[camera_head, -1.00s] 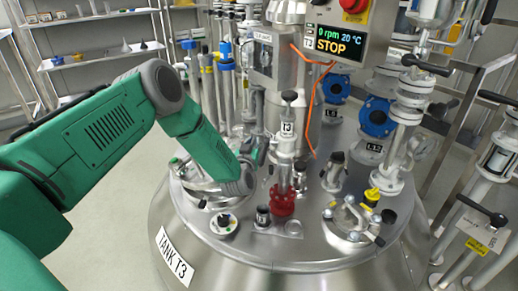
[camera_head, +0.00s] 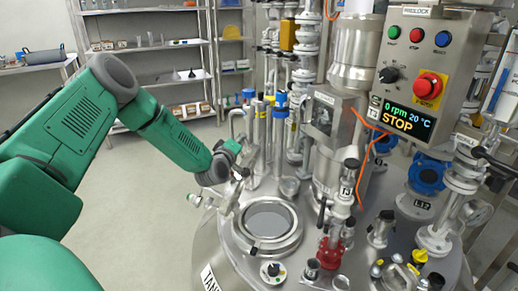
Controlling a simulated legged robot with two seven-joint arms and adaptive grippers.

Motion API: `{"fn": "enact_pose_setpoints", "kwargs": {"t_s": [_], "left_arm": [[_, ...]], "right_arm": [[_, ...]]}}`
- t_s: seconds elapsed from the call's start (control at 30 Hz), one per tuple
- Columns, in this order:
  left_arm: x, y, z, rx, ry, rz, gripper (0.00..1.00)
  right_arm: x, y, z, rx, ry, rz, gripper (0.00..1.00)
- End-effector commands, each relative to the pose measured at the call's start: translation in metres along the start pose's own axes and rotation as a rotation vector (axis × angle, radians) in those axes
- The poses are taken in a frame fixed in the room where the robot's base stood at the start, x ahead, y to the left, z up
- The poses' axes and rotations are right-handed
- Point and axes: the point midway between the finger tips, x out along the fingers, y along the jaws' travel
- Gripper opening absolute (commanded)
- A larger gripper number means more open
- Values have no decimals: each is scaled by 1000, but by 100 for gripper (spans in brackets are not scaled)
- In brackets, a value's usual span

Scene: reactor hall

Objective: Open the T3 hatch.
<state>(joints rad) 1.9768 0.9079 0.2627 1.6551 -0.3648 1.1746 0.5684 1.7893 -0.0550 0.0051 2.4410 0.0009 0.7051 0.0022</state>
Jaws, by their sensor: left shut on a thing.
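Tank T3 (camera_head: 207,262) stands in front of me, its label partly cut off at the bottom edge. On its top, the round T3 hatch (camera_head: 268,222) shows a metal rim around a flat grey disc; I cannot tell whether this is the open mouth or a covered face. A metal part (camera_head: 228,205), seen nearly edge-on, stands tilted at the rim's left side and looks like the raised lid. My left gripper (camera_head: 236,162) is above and left of the rim, shut on a small part that its fingers mostly hide, probably the lid's handle. My right gripper is not in view.
A control box (camera_head: 430,65) reading "0 rpm 20 °C STOP" hangs at the upper right. A red-based valve (camera_head: 330,252) and a small knob (camera_head: 272,270) stand near the hatch. Pipes with blue caps (camera_head: 280,100) rise behind it. Open floor (camera_head: 150,220) lies left of the tank.

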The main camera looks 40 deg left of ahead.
Motion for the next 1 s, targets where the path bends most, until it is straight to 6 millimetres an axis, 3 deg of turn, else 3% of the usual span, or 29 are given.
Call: {"fn": "enact_pose_setpoints", "kwargs": {"t_s": [0.1, 0.4, 0.63, 1.0], "left_arm": [[-2, -21, -36, -111, 6, -10, 0], [-2, -70, -98, -348, 3, -10, 0], [-1, -97, -123, -463, -1, -13, 0], [-1, -109, -134, -525, -8, -14, 0]], "right_arm": [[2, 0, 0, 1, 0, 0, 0], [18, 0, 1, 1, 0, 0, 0], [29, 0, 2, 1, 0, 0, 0], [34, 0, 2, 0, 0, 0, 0]]}}
